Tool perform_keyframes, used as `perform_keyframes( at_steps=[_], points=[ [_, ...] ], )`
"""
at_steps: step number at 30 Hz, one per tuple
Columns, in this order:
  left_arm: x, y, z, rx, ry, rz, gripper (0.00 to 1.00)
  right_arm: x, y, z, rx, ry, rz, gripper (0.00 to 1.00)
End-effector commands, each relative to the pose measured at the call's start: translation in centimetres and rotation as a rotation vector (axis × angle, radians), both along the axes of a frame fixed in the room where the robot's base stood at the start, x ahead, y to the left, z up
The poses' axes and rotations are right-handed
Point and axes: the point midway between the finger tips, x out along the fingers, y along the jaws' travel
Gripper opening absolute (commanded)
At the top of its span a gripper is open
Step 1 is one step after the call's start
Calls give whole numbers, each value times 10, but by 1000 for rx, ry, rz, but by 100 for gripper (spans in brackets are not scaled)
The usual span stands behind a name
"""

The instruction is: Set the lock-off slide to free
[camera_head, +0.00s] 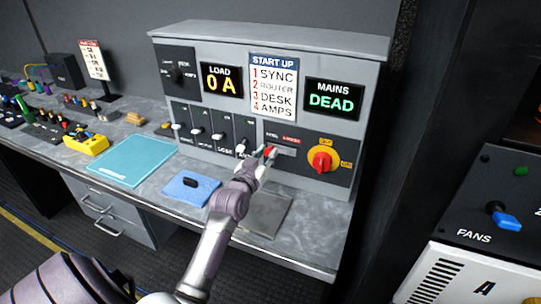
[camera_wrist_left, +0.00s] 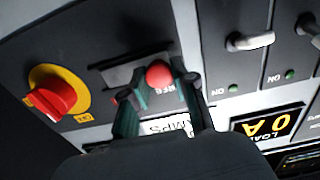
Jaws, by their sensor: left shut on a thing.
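The lock-off slide is a round red knob (camera_wrist_left: 159,75) in a short horizontal slot on the dark lower panel of the grey cabinet. In the head view the red knob (camera_head: 271,150) is at the left end of the grey slot plate (camera_head: 287,152), near the white label; the red label is further right. In the wrist view, which is turned over, the bare slot (camera_wrist_left: 119,76) runs left from the knob. My left gripper (camera_head: 264,153) is at the panel, its dark fingers (camera_wrist_left: 160,90) shut around the knob. My right gripper is not in view.
A red rotary switch on a yellow disc (camera_head: 322,161) is just right of the slide. Several white-handled toggle switches (camera_head: 220,135) stand to its left. A blue pad (camera_head: 188,188) and a metal plate (camera_head: 265,213) lie on the desk below. The fans panel (camera_head: 490,215) stands right.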

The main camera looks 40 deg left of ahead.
Motion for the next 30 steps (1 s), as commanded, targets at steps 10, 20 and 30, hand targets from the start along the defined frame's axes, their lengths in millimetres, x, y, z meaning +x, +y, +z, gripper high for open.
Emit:
perform_keyframes(
  at_steps=[10,20,30],
  points=[
    [0,1,1,3,-1,3,52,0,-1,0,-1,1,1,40],
    [-18,-4,0,2,0,2,52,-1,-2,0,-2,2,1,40],
    [-88,-19,-1,4,2,4,52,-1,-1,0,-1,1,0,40]
  ],
)
